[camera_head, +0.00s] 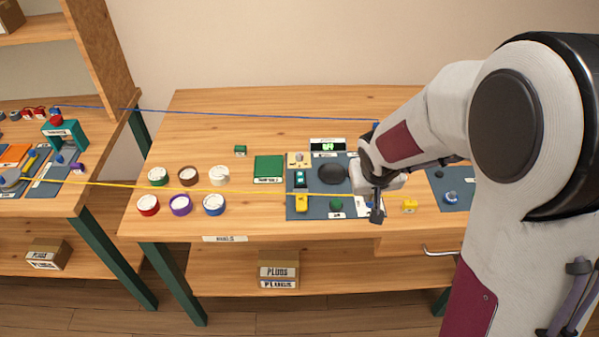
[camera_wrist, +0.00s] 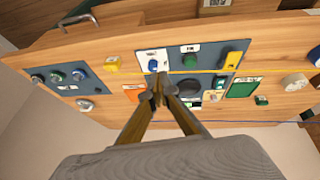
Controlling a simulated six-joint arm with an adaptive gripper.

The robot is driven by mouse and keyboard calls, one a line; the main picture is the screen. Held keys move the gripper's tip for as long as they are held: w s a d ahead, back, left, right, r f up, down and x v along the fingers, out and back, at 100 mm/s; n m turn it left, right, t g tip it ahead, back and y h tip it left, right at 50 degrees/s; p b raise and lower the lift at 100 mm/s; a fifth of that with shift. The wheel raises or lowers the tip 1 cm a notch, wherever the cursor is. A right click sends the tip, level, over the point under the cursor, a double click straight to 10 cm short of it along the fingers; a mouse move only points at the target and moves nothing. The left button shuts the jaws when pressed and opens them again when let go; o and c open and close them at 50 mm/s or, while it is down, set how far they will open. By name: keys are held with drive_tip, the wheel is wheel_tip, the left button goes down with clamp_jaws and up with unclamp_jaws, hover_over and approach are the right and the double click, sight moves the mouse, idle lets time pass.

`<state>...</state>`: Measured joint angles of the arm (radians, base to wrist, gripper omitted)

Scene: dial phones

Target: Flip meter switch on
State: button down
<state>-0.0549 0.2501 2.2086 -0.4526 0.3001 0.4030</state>
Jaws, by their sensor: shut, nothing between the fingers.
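A small display (camera_head: 327,145) at the back of the dark blue panel (camera_head: 317,211) shows green text that looks like "OFF". A beige plate with a small knob (camera_head: 299,159), a teal and black control (camera_head: 300,179) and a yellow control (camera_head: 301,203) line the panel's left side. Which part is the meter switch I cannot tell, as labels are too small. My gripper (camera_head: 377,216) is shut and empty at the panel's right edge. In the wrist view its fingertips (camera_wrist: 158,88) lie close to a white plate with a blue knob (camera_wrist: 153,62); contact is unclear.
A black disc (camera_head: 332,174) and green knob (camera_head: 336,206) share the panel. A green block (camera_head: 268,169) and several coloured round containers stand left. A yellow block (camera_head: 409,206) is right of my gripper. A yellow cord (camera_head: 240,191) and blue cord (camera_head: 250,115) stretch across the table.

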drive_tip(key=w+a+f+t+y, duration=0.1)
drive_tip(key=w+a, duration=0.1)
drive_tip(key=w, duration=0.1)
drive_tip(key=w+a+f+y, duration=0.1)
drive_tip(key=w+a+f, duration=0.1)
drive_tip(key=w+a, duration=0.1)
drive_tip(key=w+a+f+t+y, duration=0.1)
drive_tip(key=w+a+f, duration=0.1)
drive_tip(key=w, duration=0.3)
drive_tip(key=shift+w+a+t, duration=0.25)
drive_tip(key=shift+t, duration=0.05)
drive_tip(key=w+a+r+y, duration=0.1)
drive_tip(key=w+a, duration=0.1)
drive_tip(key=a, duration=0.1)
wheel_tip(320, 180, up, 5)
drive_tip(key=m+t+y, duration=0.2)
drive_tip(key=y, duration=0.1)
hover_over(302, 176)
drive_tip(key=s, duration=0.2)
drive_tip(key=shift+a+f, duration=0.1)
drive_tip(key=shift+f, duration=0.1)
drive_tip(key=shift+f, duration=0.2)
drive_tip(key=shift+w+f, duration=0.3)
drive_tip(key=shift+f, duration=1.1)
drive_tip(key=shift+w+f, duration=0.3)
drive_tip(key=shift+f, duration=1.05)
drive_tip(key=shift+w+f, duration=0.3)
drive_tip(key=shift+f, duration=1.1)
